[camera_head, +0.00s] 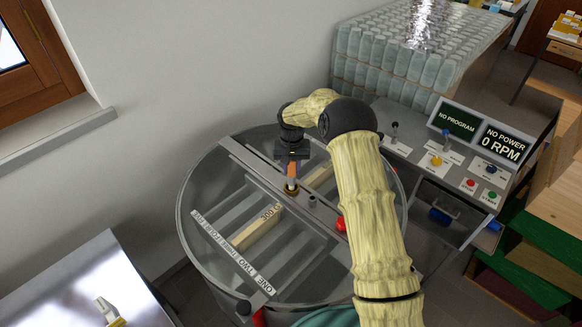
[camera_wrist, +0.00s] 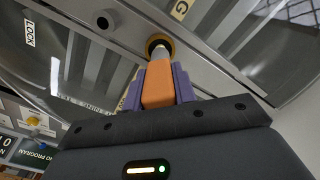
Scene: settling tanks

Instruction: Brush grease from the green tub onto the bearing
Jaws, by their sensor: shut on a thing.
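My gripper (camera_head: 292,160) has its purple fingers shut on the orange handle of a brush (camera_head: 292,172). It points down over the middle of the round tank. In the wrist view, my gripper (camera_wrist: 158,84) holds the orange brush handle (camera_wrist: 158,86), with a grey ferrule beyond it. The brush's far end is at the brass-coloured bearing (camera_wrist: 160,40) on the metal crossbar. The bearing (camera_head: 291,190) also shows in the head view, right under the brush. The bristles are hidden, so I cannot tell whether they touch.
The round tank (camera_head: 184,232) has a metal crossbar and a labelled strip (camera_head: 232,254). A red knob (camera_head: 341,224) is beside my arm. A metal table (camera_head: 85,275) is at lower left.

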